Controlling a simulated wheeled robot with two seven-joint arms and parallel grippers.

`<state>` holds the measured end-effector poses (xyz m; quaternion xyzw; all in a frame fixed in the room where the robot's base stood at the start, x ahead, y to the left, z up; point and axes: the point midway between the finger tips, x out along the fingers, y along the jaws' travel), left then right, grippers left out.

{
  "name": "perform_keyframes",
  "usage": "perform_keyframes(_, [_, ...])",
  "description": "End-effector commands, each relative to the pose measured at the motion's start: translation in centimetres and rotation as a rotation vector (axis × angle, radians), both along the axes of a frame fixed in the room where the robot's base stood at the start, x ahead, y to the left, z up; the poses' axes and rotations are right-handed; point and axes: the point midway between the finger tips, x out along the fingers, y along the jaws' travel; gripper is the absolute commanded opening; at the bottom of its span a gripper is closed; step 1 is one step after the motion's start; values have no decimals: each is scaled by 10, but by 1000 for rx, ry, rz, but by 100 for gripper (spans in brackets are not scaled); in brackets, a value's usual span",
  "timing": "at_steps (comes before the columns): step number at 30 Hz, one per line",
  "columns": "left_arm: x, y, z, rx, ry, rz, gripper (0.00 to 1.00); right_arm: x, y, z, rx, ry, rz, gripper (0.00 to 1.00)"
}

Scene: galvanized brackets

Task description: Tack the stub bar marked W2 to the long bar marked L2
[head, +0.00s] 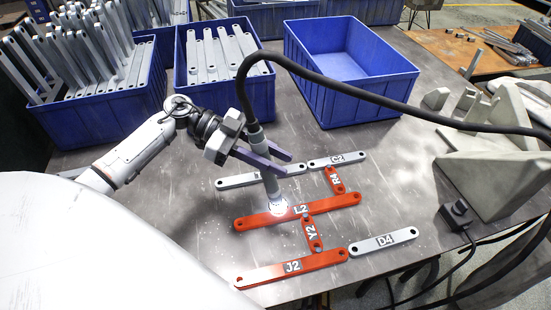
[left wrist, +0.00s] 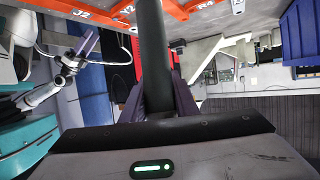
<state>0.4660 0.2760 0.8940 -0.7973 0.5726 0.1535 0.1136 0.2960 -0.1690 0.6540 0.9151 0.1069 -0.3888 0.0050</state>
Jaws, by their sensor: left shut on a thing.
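The orange long bar L2 (head: 340,203) lies flat on the metal table. A short orange stub bar (head: 315,243) runs from L2 to the orange bar J2 (head: 315,262); its label looks like Y2, and I read no clear W2. My left gripper (head: 283,162) is shut on a welding torch (head: 270,183), upright over L2, its tip by a white glow left of the label. The torch also shows in the left wrist view (left wrist: 152,60) between purple fingers. My right gripper (left wrist: 90,42) is small in the left wrist view; I cannot tell its opening.
Orange stub R4 (head: 335,180) joins L2 and grey bar C2 (head: 345,160). Grey bar D4 (head: 400,238) lies right of J2. Blue crates (head: 345,105) stand behind. Bare table lies right of L2.

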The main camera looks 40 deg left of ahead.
Motion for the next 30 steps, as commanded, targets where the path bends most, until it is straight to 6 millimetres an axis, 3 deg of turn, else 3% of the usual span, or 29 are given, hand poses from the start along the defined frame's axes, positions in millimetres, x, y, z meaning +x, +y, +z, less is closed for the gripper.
perform_keyframes(11, [0, 0, 2, 1, 2, -1, 4, 0, 0, 3, 0, 1, 0, 47])
perform_keyframes(19, [0, 1, 34, 2, 1, 0, 4, -1, 0, 37, 0, 1, 0, 47])
perform_keyframes(25, [0, 0, 50, 1, -2, -1, 4, 0, 0, 34, 0, -1, 0, 47])
perform_keyframes(30, [0, 0, 51, -1, -1, 1, 4, -1, 0, 33, 0, 0, 0, 47])
